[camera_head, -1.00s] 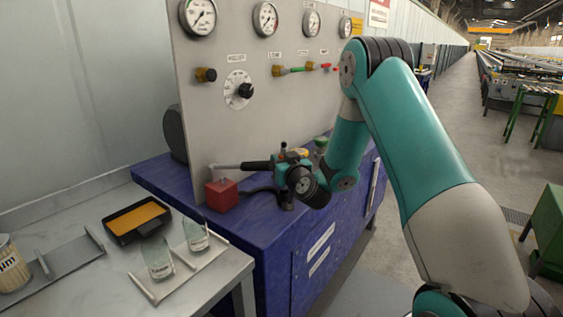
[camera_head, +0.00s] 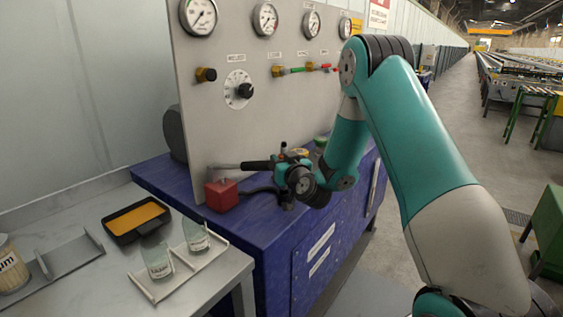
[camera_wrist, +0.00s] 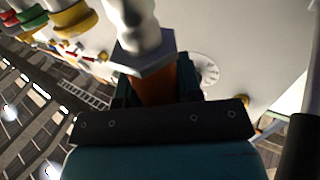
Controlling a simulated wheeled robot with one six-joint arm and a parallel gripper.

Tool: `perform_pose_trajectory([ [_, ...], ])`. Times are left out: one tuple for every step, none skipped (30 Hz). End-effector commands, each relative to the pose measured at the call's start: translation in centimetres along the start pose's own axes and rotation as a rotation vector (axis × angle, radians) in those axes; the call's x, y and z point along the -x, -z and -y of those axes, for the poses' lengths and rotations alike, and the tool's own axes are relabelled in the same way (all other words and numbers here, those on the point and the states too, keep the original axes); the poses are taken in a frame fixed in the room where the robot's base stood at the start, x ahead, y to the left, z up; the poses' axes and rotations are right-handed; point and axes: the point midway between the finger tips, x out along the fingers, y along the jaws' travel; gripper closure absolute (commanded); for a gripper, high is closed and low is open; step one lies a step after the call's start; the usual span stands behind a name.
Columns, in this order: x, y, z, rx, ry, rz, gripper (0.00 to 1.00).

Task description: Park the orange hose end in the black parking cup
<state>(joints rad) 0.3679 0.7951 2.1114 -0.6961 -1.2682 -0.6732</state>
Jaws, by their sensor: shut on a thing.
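In the wrist view my gripper (camera_wrist: 155,93) is shut on the orange hose end (camera_wrist: 156,85). A metal hex collar (camera_wrist: 145,62) and a pale rounded tip stick out beyond the jaws. In the head view my gripper (camera_head: 283,160) is at the front of the panel, above the blue bench, and my wrist hides most of what it holds. I cannot pick out the black parking cup with certainty in either view.
The grey gauge panel (camera_head: 240,125) stands behind my gripper. Jars and an orange-filled tray (camera_head: 122,235) occupy the left table.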

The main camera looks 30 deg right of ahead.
Motion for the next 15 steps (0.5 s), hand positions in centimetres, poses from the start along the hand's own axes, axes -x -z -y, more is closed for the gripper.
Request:
perform_pose_trajectory([
  [0.0, 0.0, 0.0, 0.0, 0.0, -0.001, 1.0],
  [0.0, -0.1, 0.0, 0.0, 0.0, -0.001, 1.0],
  [0.0, -0.1, 0.0, 0.0, 0.0, -0.001, 1.0],
  [0.0, -0.2, 0.0, 0.0, 0.0, -0.001, 1.0],
  [0.0, -0.3, -0.1, 0.0, 0.0, -0.001, 1.0],
  [0.0, -0.4, -0.1, 0.0, -0.001, -0.001, 1.0],
  [0.0, -0.5, -0.1, 0.0, -0.001, -0.001, 1.0],
  [0.0, -0.6, -0.1, 0.0, -0.001, -0.001, 1.0],
  [0.0, -0.6, -0.1, 0.0, -0.001, -0.001, 1.0],
  [0.0, -0.7, -0.1, 0.0, -0.001, -0.002, 1.0],
  [0.0, -0.8, -0.1, 0.0, 0.0, -0.002, 1.0],
  [0.0, -0.9, -0.1, 0.0, 0.0, -0.002, 1.0],
  [0.0, -0.9, -0.1, 0.0, 0.0, -0.002, 1.0],
  [0.0, -1.0, -0.1, 0.0, 0.0, -0.002, 1.0],
  [0.0, -1.1, -0.1, 0.0, 0.0, -0.001, 1.0],
])
